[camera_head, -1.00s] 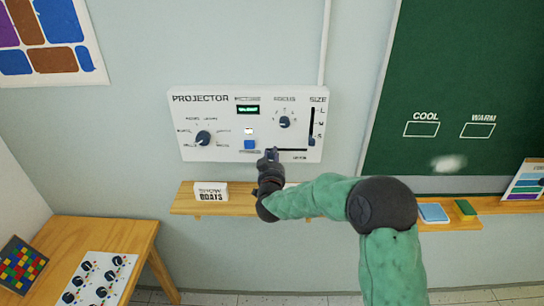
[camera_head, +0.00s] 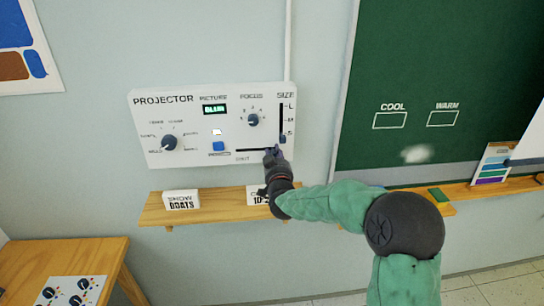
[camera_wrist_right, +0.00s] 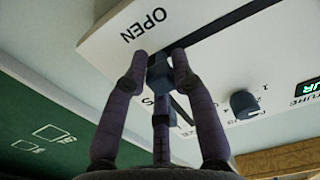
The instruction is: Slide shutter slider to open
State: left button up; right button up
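The white projector panel (camera_head: 180,110) is on the wall, with a horizontal slot (camera_head: 250,150) along its lower edge marked SHUT at the left. My right gripper (camera_head: 271,154) is at the slot's right end and hides the slider in the head view. In the right wrist view the dark shutter slider (camera_wrist_right: 160,76) sits between the fingertips of my right gripper (camera_wrist_right: 160,64), which appear closed on its sides. The slider is at the slot end beside the OPEN label (camera_wrist_right: 144,25). My left gripper is not in view.
The size slider (camera_head: 283,139) is just above my right gripper. A focus knob (camera_head: 253,120), a blue button (camera_head: 218,146) and a lit display (camera_head: 214,109) are also on the panel. A wooden shelf (camera_head: 225,207) with a show boats card (camera_head: 181,200) is below.

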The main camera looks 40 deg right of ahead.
jog(key=shift+o, duration=1)
jog(key=shift+d+r, duration=0.1)
jog(key=shift+r, duration=0.1)
jog(key=shift+s+f, duration=0.1)
jog(key=v, duration=1.2)
jog(key=shift+f, duration=0.1)
